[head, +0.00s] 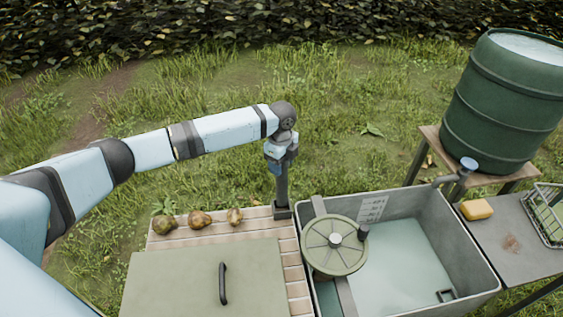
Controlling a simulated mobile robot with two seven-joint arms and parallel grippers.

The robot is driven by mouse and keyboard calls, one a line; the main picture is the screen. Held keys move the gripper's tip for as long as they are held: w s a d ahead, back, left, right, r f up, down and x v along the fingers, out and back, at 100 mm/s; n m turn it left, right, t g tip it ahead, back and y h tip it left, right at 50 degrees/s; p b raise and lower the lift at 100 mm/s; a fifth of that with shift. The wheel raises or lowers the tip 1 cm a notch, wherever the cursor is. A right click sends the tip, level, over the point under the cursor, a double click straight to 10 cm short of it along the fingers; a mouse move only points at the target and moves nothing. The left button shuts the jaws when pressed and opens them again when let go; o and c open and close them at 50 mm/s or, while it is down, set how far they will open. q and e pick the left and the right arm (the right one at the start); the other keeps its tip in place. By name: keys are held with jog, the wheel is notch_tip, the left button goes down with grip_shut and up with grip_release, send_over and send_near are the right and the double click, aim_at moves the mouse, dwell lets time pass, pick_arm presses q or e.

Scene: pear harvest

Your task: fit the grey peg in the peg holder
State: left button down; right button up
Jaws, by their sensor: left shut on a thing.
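My left gripper (281,168) points straight down at the far right corner of the slatted wooden top, close to the tub. It is shut on the grey peg (282,193), a dark upright bar below the jaws. The peg's lower end meets a small dark block, which looks like the peg holder (282,213). The peg looks upright and in line with the block. I cannot tell from this view whether its end is inside the block or only touching it. My right gripper is not in view.
Three brownish pears (199,219) lie on the wooden slats (262,228), left of the block. A green lid (180,280) with a black handle lies in front. At right stands a grey water tub (463,245) with a round crank wheel (325,256). A green barrel (505,100) stands behind.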

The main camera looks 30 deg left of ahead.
pick_arm(q)
jog(key=shift+p, duration=0.45)
jog(key=shift+f, duration=0.2)
dwell(0.5)
jog(key=shift+f, duration=0.75)
jog(key=shift+f+b, duration=0.3)
jog(key=shift+f, duration=1.2)
dwell(0.4)
